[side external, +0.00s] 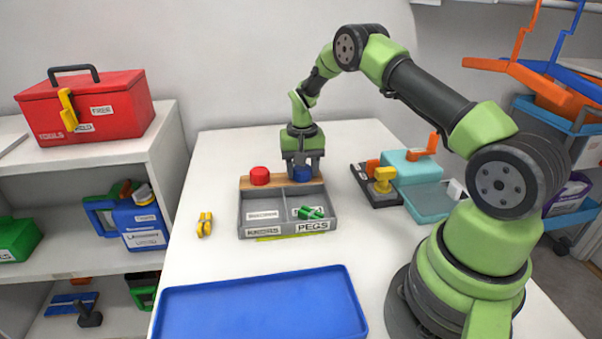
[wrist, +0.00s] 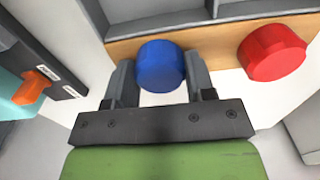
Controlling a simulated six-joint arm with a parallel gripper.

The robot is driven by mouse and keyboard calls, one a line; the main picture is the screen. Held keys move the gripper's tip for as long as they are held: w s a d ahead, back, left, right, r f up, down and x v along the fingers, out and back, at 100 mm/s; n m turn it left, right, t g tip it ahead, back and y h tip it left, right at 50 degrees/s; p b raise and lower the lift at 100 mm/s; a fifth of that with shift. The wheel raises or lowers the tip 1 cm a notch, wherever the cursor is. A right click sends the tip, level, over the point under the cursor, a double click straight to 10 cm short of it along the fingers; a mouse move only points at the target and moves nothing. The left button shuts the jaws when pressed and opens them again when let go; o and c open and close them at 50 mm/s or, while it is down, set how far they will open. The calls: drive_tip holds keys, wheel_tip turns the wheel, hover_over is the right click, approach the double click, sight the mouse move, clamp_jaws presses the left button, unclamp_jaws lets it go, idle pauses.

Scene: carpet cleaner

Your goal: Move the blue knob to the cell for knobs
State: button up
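The blue knob (side external: 303,173) is on the wooden strip along the back of the grey divided tray (side external: 262,232). It also shows in the wrist view (wrist: 160,66). My gripper (side external: 303,169) points down over it, with one finger on each side of the knob. In the wrist view the fingers (wrist: 160,78) come close to its sides; whether they press on it cannot be told. The tray's front left cell has a KNOBS label (side external: 264,231) and is bare inside. The front right cell has a PEGS label (side external: 312,226) and holds green pegs (side external: 311,212).
A red knob (side external: 260,176) sits on the strip left of the blue one. A yellow tool (side external: 205,224) lies left of the tray. A blue tray (side external: 262,305) lies in front. A dark rack and teal box (side external: 408,168) stand right.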

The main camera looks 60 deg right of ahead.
sight(302, 167)
drive_tip(key=shift+r, duration=0.7)
idle(0.4)
drive_tip(key=shift+r, duration=1)
drive_tip(key=shift+a, duration=0.1)
drive_tip(key=a, duration=0.2)
drive_tip(key=a+r, duration=0.1)
drive_tip(key=a, duration=0.1)
drive_tip(key=a+r, duration=0.1)
drive_tip(key=a, duration=0.1)
drive_tip(key=shift+w+a+r, duration=0.2)
drive_tip(key=shift+w+a, duration=0.1)
drive_tip(key=shift+w, duration=0.05)
drive_tip(key=s+a+r, duration=0.1)
drive_tip(key=a+r, duration=0.1)
drive_tip(key=a, duration=0.7)
drive_tip(key=f, duration=0.8)
drive_tip(key=shift+s+f, duration=0.2)
drive_tip(key=shift+s, duration=0.1)
drive_tip(key=shift+f, duration=0.4)
